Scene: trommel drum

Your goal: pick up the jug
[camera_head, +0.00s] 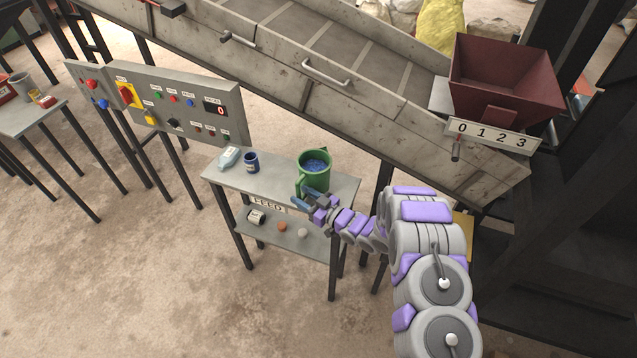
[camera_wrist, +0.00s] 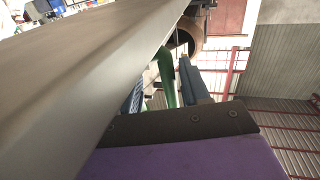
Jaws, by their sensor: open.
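The green jug (camera_head: 316,178) stands upright on the top of the small feed table (camera_head: 275,188), near its right end. It is filled with blue pieces. Its handle is on the front left side. My gripper (camera_head: 304,201) is at the table's front edge, low beside the handle. In the wrist view the gripper (camera_wrist: 163,88) is open, with a strip of the green jug (camera_wrist: 166,75) showing between its blue fingers. I cannot tell whether either finger touches it. The rest of the jug is hidden there by the grey table (camera_wrist: 70,70).
A lower shelf (camera_head: 290,232) holds a few small items. The conveyor (camera_head: 300,75) and red hopper (camera_head: 505,82) rise behind. Open floor lies in front.

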